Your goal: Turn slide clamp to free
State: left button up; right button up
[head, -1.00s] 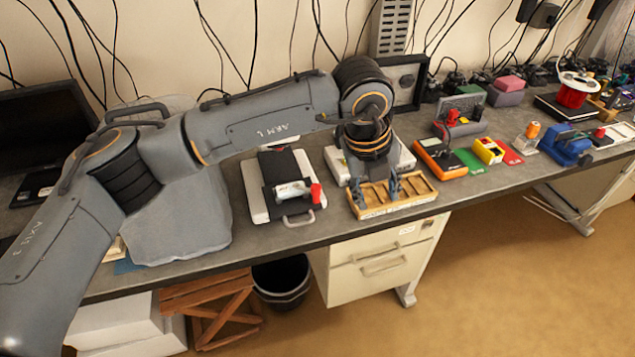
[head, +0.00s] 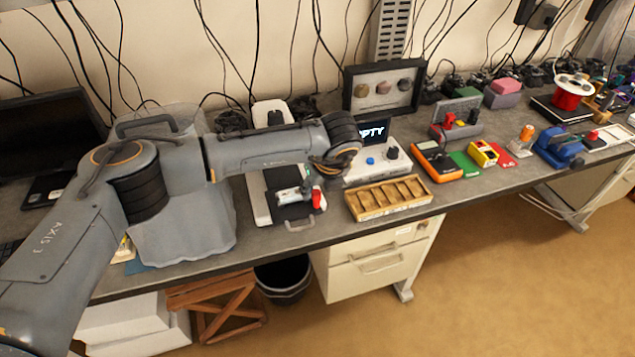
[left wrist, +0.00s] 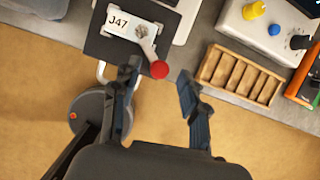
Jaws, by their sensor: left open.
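The slide clamp has a white body (left wrist: 122,26) marked J47 and a grey lever ending in a red knob (left wrist: 160,69). It sits on a black plate (left wrist: 98,46) at the bench's front edge. In the head view its red knob (head: 318,199) shows beside the white body (head: 288,195), partly behind my wrist. My left gripper (left wrist: 158,79) is open, with one finger on each side of the knob in the wrist view. I cannot tell its height above the knob, and contact is not clear. In the head view its fingers (head: 310,184) are small and partly hidden. My right gripper is not in view.
A wooden compartment tray (head: 388,197) lies right of the clamp. Behind it stands a white box with a display (head: 375,160) and knobs. A framed panel (head: 384,88) is at the back. The orange meter (head: 437,161) and other items fill the right side.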

pick_arm(q)
jog(key=shift+x, duration=0.8)
grip_shut()
